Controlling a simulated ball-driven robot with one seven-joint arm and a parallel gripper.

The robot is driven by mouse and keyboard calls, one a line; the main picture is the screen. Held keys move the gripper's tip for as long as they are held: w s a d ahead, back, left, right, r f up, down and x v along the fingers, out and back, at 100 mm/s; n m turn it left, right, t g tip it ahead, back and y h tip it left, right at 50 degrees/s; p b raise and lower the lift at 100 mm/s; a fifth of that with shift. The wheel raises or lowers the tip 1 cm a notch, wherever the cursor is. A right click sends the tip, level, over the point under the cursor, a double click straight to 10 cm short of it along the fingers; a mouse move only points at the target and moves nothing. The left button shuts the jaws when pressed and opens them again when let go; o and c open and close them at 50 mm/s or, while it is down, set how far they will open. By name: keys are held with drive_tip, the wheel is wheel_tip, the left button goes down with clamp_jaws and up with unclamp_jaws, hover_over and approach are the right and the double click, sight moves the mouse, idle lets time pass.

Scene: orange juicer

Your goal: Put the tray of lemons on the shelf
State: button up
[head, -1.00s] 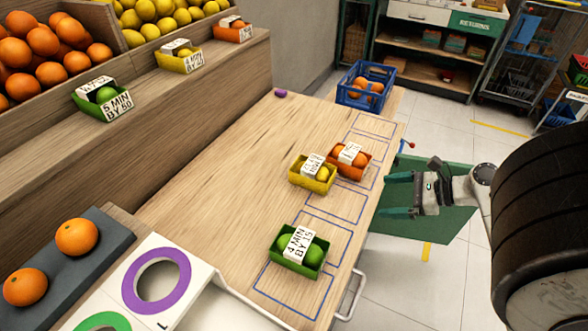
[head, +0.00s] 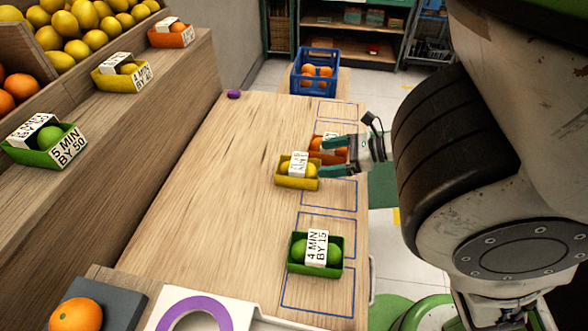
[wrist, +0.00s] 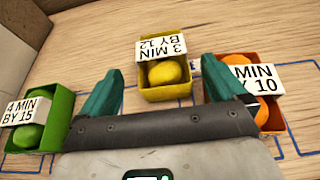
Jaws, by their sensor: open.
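The yellow tray of lemons (head: 297,182) sits on the wooden table, with a white card across it. It also shows in the wrist view (wrist: 164,75), between and beyond my fingertips. My gripper (head: 326,157) is open, with teal fingers pointing left over the table's right side. In the wrist view my gripper (wrist: 163,85) has its fingers spread on either side of the yellow tray, with nothing held. The shelf (head: 185,60) is the wooden ledge at the left; a yellow tray with a card (head: 122,75) stands on it between a green and an orange tray.
An orange tray (head: 330,149) stands close behind the yellow one, partly hidden by my gripper. A green tray of limes (head: 316,266) stands nearer on the table. A blue crate of oranges (head: 315,73) is at the far end.

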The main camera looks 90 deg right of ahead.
sight(300, 162)
drive_tip(key=x, duration=0.8)
drive_tip(key=shift+w, duration=0.3)
drive_tip(key=c, duration=1)
drive_tip(key=shift+r, duration=0.55)
drive_tip(key=shift+s+r+p, duration=0.2)
drive_tip(key=shift+r+p, duration=0.2)
drive_tip(key=shift+r, duration=0.8)
drive_tip(key=s+r, duration=0.4)
drive_tip(key=r, duration=0.1)
drive_tip(key=shift+s+a, duration=0.15)
drive_tip(key=shift+s, duration=0.05)
drive_tip(key=v, duration=1)
drive_tip(key=shift+s+r, duration=0.1)
drive_tip(key=shift+r, duration=0.2)
